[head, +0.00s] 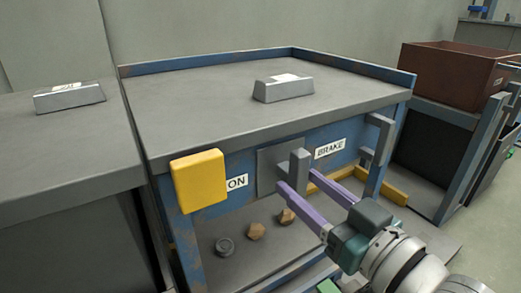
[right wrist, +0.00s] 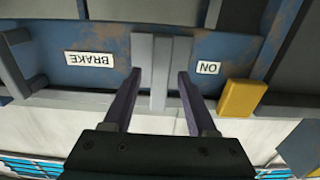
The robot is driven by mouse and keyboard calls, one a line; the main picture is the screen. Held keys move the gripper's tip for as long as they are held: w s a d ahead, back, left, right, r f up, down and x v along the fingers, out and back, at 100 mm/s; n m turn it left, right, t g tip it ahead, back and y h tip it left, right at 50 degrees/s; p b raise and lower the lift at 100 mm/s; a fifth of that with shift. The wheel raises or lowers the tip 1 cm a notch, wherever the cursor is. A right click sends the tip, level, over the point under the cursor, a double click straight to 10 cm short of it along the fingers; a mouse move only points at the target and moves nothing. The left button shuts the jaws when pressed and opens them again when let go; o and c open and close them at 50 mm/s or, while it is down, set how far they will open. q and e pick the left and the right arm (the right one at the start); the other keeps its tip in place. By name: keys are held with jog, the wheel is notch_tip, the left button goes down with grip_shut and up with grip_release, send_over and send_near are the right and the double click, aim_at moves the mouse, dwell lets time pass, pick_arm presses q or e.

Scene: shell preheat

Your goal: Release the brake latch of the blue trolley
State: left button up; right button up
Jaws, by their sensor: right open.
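The blue trolley (head: 225,211) has a grey top and stands in the middle of the head view. Its brake latch (head: 298,168) is a grey upright lever on a grey plate (head: 268,172) on the front, between an ON label (head: 237,183) and a BRAKE label (head: 330,148). The lever is close to the BRAKE side of the plate. My right gripper (head: 297,181) is open, its two purple fingers pointing at the trolley front. In the right wrist view the fingers (right wrist: 159,78) lie either side of the latch (right wrist: 158,70). Contact cannot be told. My left gripper is not in view.
A yellow block (head: 199,180) juts from the trolley's front left corner. A grey bracket (head: 378,150) stands right of the latch. An ingot (head: 284,88) lies on top; small lumps (head: 256,231) lie below. A bench (head: 60,150) adjoins at left; a brown crate (head: 455,74) stands right.

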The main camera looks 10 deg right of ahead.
jog(key=p+v, duration=0.2)
jog(key=v, duration=0.6)
jog(key=shift+w+r, duration=0.1)
